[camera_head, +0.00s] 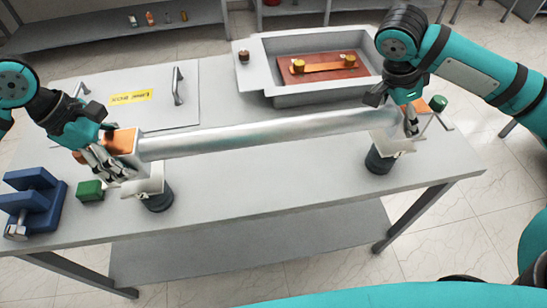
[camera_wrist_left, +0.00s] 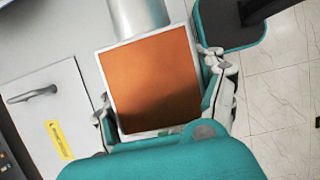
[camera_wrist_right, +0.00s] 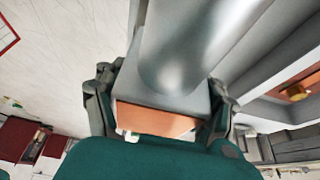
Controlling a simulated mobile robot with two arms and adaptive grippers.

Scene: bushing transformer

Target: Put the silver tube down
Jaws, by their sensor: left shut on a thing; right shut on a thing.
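A long silver tube (camera_head: 270,133) spans the table from left to right, with a square block at each end. My left gripper (camera_head: 115,160) is shut on the left end block (camera_head: 122,142), whose orange face fills the left wrist view (camera_wrist_left: 155,82). My right gripper (camera_head: 410,120) is shut on the right end block, seen in the right wrist view (camera_wrist_right: 155,118). Dark round supports with pale cradles stand under the left end (camera_head: 156,196) and the right end (camera_head: 380,160). I cannot tell whether the tube touches the cradles.
A blue vise-like block (camera_head: 35,195) and a green cube (camera_head: 90,191) are at the table's left. Behind the tube are a flat panel (camera_head: 110,117) with handles and a grey tray (camera_head: 275,88) holding a brown board (camera_head: 325,72). The table front (camera_head: 270,185) between the supports is clear.

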